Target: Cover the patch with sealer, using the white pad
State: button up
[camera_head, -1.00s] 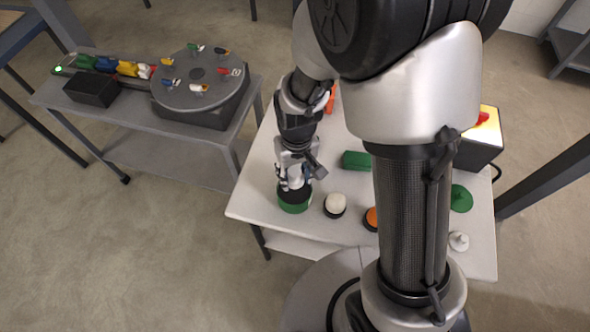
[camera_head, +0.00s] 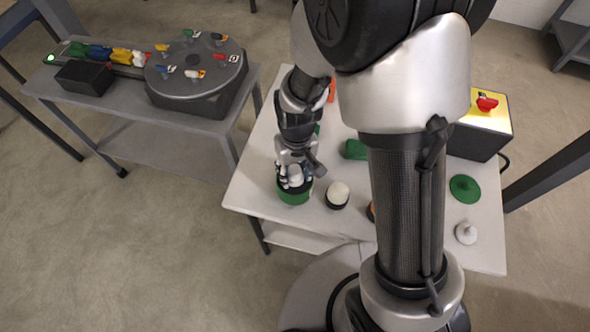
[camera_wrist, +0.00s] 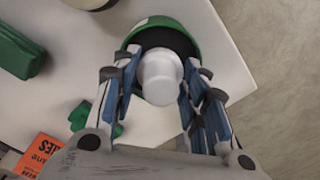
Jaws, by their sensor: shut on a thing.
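My gripper (camera_wrist: 160,88) is shut on a white knob-like piece (camera_wrist: 160,75), which I take to be the white pad. In the wrist view it hangs over or in the dark mouth of a green-rimmed pot (camera_wrist: 186,30). Whether it touches the inside cannot be told. In the head view the pot (camera_head: 294,198) stands at the table's front left corner, directly under my gripper (camera_head: 294,182). A flat green disc (camera_head: 465,188) lies at the table's right side; whether it is the patch or a lid is unclear. No patch is clearly identifiable.
A white-topped black pot (camera_head: 337,194) stands right of the green one. A white knobbed piece (camera_head: 466,233) is front right. A green block (camera_head: 354,149) and a yellow-topped box (camera_head: 483,125) are behind. My arm hides mid-table. An orange card (camera_wrist: 36,157) shows too.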

aim_at(295, 169)
jog(key=shift+f+b, duration=0.45)
jog(key=shift+f, duration=0.1)
dwell(1.5)
jog(key=shift+s, duration=0.1)
jog(key=shift+r+p, duration=2.85)
jog(key=shift+r, duration=0.7)
